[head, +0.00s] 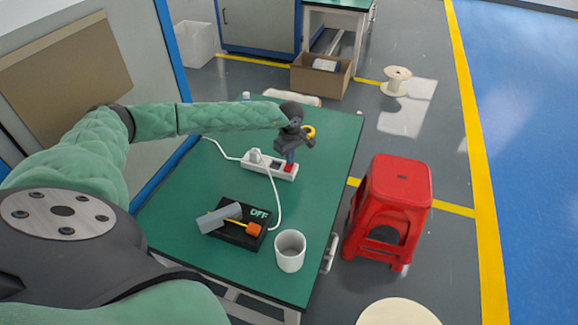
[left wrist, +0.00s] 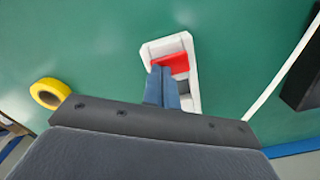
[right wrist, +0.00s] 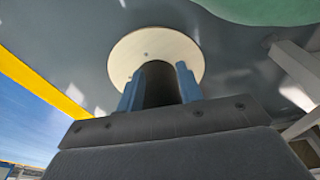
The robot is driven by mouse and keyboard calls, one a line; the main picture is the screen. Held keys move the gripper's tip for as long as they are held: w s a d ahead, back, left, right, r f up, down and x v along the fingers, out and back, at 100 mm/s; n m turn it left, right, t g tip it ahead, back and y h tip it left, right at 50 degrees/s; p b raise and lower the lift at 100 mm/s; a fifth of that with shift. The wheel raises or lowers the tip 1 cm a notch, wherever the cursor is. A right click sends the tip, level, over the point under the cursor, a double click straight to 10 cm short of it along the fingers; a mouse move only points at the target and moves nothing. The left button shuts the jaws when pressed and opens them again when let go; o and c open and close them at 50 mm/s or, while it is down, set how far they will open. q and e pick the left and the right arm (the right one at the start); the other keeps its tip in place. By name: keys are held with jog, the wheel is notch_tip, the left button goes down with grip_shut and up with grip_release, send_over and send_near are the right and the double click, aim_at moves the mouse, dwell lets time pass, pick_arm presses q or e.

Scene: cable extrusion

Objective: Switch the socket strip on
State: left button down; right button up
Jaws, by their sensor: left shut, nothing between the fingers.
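The white socket strip (head: 262,168) lies on the green table with a white plug and cable at its left end. Its red switch (head: 290,169) is at the right end. My left gripper (head: 291,157) is shut and empty, pointing down at the switch end. In the left wrist view its blue fingertips (left wrist: 160,72) are at the near edge of the red switch (left wrist: 171,62); whether they touch it I cannot tell. The black box (head: 236,231) shows "OFF". My right gripper (right wrist: 158,80) has its fingers apart, with a dark shape between or behind them.
A white cup (head: 290,250) stands at the table's near right edge. A yellow tape roll (left wrist: 48,93) lies beside my left gripper. A red stool (head: 390,205) stands right of the table. A round cream disc (right wrist: 190,48) is beyond my right gripper.

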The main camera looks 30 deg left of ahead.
dwell(0.3)
pick_arm(q)
jog(key=shift+r+p, duration=0.65)
jog(key=shift+r, duration=2.75)
